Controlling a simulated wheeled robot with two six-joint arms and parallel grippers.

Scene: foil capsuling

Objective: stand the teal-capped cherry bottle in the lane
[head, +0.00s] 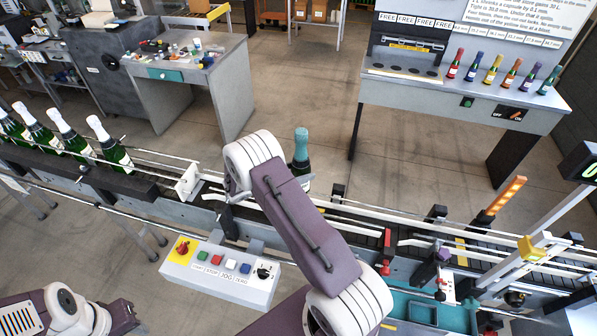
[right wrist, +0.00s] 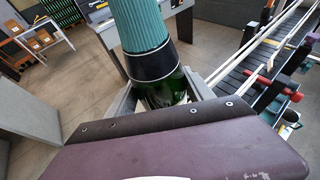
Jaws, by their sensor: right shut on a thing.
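The teal-capped bottle (head: 301,150) shows behind my right arm in the head view. Its teal cap and dark green neck are visible; its lower body is hidden by the arm. In the right wrist view the ribbed teal cap with a black band (right wrist: 150,45) rises above green glass, and my right gripper (right wrist: 165,92) is shut around the bottle below it. The bottle's base is out of sight, so I cannot tell whether it touches anything. The conveyor lane (head: 350,232) with white guide rails runs beneath and to the right of the arm. My left gripper is not in view.
Several white-capped bottles (head: 73,138) stand on the conveyor at left. A button box (head: 222,270) sits in front of the line. A bench (head: 465,95) with small coloured bottles stands at back right, and a cluttered table (head: 190,85) at back left. Open floor lies between them.

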